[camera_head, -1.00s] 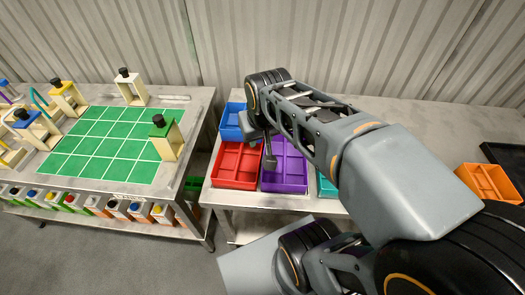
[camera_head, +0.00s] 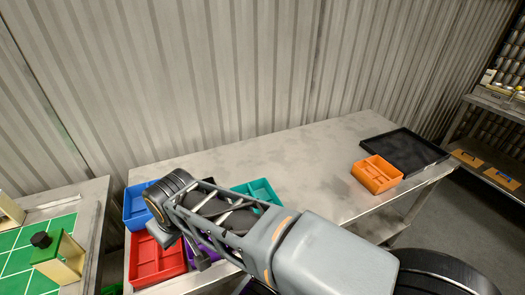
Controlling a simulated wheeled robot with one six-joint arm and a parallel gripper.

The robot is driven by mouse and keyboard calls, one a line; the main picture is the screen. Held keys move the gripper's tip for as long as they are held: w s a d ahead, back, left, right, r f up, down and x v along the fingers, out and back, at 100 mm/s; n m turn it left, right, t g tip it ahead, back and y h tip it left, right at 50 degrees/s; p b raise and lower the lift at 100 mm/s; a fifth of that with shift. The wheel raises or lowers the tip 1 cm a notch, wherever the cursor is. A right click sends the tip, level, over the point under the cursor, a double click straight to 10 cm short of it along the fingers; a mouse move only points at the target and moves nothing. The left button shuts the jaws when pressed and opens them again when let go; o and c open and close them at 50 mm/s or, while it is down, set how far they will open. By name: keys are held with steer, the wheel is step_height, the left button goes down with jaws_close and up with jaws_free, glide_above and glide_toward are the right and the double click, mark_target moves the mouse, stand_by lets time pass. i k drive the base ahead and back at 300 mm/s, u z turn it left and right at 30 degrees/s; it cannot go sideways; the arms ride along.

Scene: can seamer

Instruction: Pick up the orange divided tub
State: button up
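The orange divided tub (camera_head: 377,174) stands upright on the right part of the grey table (camera_head: 310,152), just left of a black tray. I see its open compartments, and they look empty. My arm crosses the lower middle of the picture and reaches toward the left end of the table.
A blue tub (camera_head: 138,206), a red tub (camera_head: 158,262), a partly hidden purple tub (camera_head: 205,253) and a teal tub (camera_head: 262,190) cluster at the table's left end. The black tray (camera_head: 408,150) lies at the right. Bare tabletop lies between teal and orange tubs. A corrugated wall stands behind.

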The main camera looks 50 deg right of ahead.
mark_target(375, 174)
steer(key=k, duration=0.5)
steer(key=u, duration=1.1)
steer(key=i, duration=0.5)
steer(key=z, duration=5.25)
steer(key=i, duration=1.95)
steer(key=u, duration=0.2)
